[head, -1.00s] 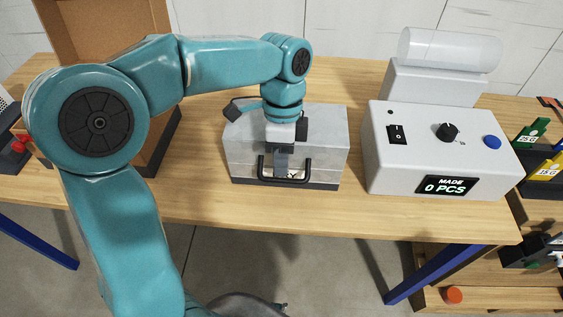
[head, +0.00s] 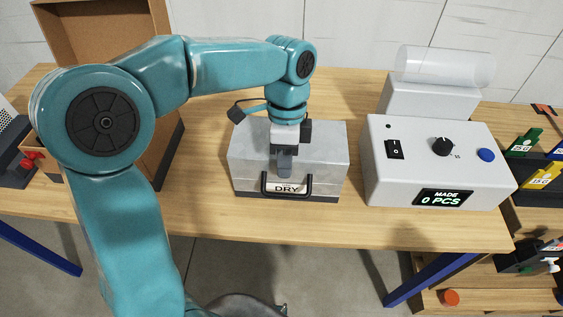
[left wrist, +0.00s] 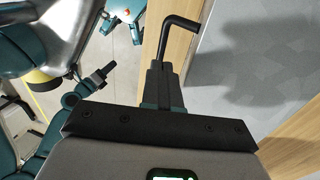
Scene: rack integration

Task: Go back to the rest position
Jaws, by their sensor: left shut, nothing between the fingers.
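My left arm comes in from the left in the head view, and my left gripper (head: 284,168) points down over the front of a grey metal box. The gripper is shut and empty, with its fingers just above the box's black handle. The box (head: 328,150) stands on the wooden table and carries a label reading "DRY" behind the handle (head: 287,196). In the left wrist view the shut fingers (left wrist: 160,80) show beside the bent black handle (left wrist: 180,22); whether they touch it I cannot tell. My right gripper is not in view.
A white machine (head: 440,165) with a switch, knob, blue button and "MADE 0 PCS" display stands right of the box. Bare tabletop (head: 355,227) runs along the front.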

